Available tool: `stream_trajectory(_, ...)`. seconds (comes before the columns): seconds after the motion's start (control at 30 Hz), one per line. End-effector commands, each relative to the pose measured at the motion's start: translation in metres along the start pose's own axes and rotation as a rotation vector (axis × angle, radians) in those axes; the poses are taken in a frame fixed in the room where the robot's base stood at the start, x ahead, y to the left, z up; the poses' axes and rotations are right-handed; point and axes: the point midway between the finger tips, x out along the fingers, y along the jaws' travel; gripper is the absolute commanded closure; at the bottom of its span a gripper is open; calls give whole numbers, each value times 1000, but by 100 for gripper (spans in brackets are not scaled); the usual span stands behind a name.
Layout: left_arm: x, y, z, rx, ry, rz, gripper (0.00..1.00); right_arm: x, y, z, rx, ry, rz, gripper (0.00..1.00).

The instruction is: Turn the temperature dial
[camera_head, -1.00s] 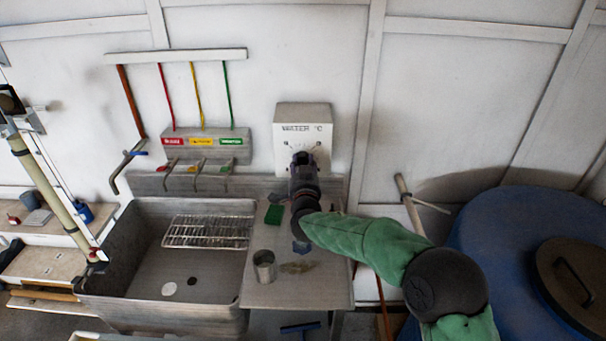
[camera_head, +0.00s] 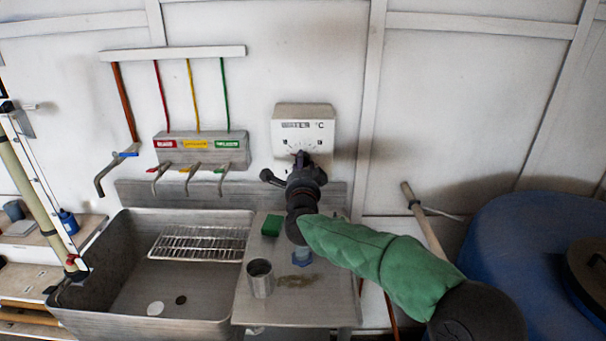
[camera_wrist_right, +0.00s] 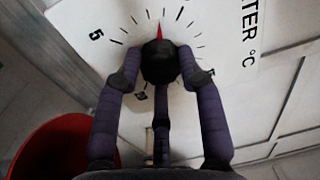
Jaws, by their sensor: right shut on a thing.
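The temperature dial is a black round knob (camera_wrist_right: 160,62) with a red pointer, on a white panel (camera_head: 287,131) marked "WATER °C" on the wall. In the right wrist view the red pointer is directed to the top of the picture, among the tick marks, to the right of the "5". My right gripper (camera_wrist_right: 160,78) has its fingers around the knob, shut on it. In the head view the right gripper (camera_head: 301,165) reaches the panel's lower part and hides the knob. My left gripper is not in view.
Below the panel stands a metal worktop (camera_head: 331,306) with a metal cup (camera_head: 260,280) and a green sponge (camera_head: 271,225). A sink (camera_head: 130,285) with a wire rack (camera_head: 200,242) is to the left. A blue barrel (camera_head: 525,250) stands at the right.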

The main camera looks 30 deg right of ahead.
Motion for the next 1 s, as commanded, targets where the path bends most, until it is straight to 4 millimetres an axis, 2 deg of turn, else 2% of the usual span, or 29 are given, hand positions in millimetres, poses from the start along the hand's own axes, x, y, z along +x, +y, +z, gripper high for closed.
stream_trajectory(0.03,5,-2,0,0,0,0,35,-1,6,4,17,-7,6,94)
stream_trajectory(0.2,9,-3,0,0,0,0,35,-1,4,4,64,-4,5,94)
stream_trajectory(0.73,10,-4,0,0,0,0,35,-1,3,4,85,-3,5,94)
stream_trajectory(0.77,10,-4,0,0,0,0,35,-1,3,4,85,-3,4,56)
stream_trajectory(0.8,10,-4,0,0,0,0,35,-1,2,4,84,-3,4,45)
stream_trajectory(0.83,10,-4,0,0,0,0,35,0,2,4,85,-2,4,38)
stream_trajectory(1.0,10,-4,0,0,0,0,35,0,1,2,85,1,1,38)
